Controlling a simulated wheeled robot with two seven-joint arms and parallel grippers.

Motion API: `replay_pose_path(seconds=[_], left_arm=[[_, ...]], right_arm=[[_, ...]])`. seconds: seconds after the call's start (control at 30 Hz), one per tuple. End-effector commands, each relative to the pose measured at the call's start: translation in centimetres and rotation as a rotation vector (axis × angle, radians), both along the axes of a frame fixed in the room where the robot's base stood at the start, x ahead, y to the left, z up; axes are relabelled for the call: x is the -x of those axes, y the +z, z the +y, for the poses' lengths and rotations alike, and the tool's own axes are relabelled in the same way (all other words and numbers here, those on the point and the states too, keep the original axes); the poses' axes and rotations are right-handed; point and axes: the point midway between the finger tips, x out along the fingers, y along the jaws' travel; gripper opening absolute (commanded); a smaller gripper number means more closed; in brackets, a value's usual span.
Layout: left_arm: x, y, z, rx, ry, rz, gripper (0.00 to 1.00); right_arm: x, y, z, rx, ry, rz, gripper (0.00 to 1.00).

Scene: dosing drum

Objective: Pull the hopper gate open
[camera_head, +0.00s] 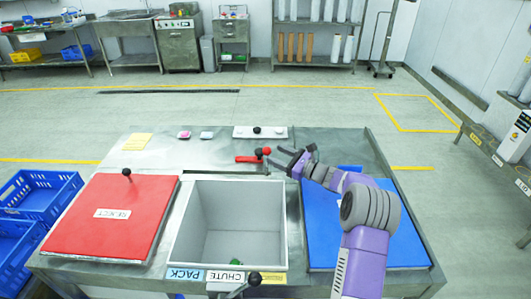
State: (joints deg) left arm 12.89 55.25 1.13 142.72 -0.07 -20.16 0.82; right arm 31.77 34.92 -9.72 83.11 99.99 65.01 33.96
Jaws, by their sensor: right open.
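A red bar-shaped handle (250,159) with a dark knob and a red ball at its right end lies on the metal table behind the open grey box. I cannot tell for sure whether it belongs to the hopper gate. My right gripper (280,161) is open, just right of the red ball, its dark fingers pointing left towards it. I see no grip on the handle, and contact cannot be made out. My left gripper is out of view.
A red REJECT lid (95,235) with a black knob is on the left, a blue panel (322,245) on the right under my arm. A black-knobbed lever (254,279) is at the front. A white plate (260,132) with knobs lies behind. Blue crates (42,188) stand left.

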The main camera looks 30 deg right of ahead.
Motion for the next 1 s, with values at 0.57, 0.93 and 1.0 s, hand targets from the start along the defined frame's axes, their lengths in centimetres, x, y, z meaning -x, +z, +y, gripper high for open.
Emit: replay_pose_path(seconds=[0.57,0.93,1.0], left_arm=[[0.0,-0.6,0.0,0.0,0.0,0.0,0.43],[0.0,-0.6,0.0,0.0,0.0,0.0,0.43],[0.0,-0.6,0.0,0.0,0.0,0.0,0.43]], right_arm=[[-4.8,0.0,2.3,-0.001,0.001,0.001,0.57],[-4.8,0.0,2.3,-0.001,0.001,0.001,0.19],[-4.8,0.0,2.3,-0.001,0.001,0.001,0.08]])
